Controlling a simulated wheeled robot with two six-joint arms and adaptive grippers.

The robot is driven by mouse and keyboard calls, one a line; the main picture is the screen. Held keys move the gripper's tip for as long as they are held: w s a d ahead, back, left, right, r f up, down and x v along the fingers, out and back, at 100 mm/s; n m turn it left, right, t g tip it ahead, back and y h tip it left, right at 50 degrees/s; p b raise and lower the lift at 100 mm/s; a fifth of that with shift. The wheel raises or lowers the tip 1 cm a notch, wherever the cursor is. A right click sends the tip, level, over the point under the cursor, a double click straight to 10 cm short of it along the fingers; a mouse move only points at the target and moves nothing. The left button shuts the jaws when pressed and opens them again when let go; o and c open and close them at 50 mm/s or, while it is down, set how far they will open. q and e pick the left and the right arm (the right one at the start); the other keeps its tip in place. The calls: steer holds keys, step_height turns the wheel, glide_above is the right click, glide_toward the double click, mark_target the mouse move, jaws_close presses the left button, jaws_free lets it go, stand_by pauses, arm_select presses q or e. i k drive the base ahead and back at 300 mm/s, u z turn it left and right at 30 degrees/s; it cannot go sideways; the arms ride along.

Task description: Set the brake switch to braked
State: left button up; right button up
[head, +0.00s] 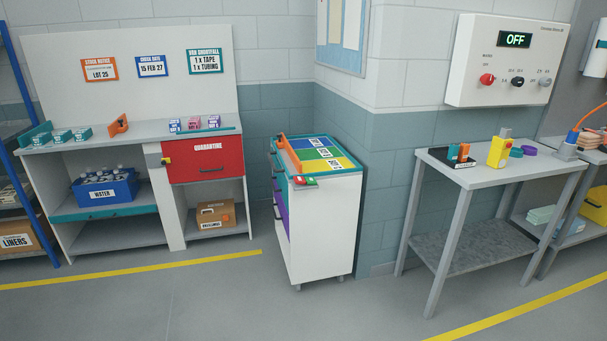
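A white wheeled cart (325,231) with teal and purple drawer fronts stands in the middle, by the wall corner. A small red and green switch-like part (305,181) sits at its top front edge. It may be the brake switch, but its label and position are too small to read. An orange handle-like bar (288,153) runs along the left of the cart's top. Neither of my grippers is in view.
A workbench with a red QUARANTINE drawer (203,160) stands left of the cart. A grey table (477,177) stands right, below a wall control box (507,60) reading OFF with several knobs. The floor (210,310) in front is clear, with yellow lines.

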mark_target(310, 181)
steer(key=z, duration=0.25)
steer(key=i, duration=2.85)
steer(key=u, duration=0.15)
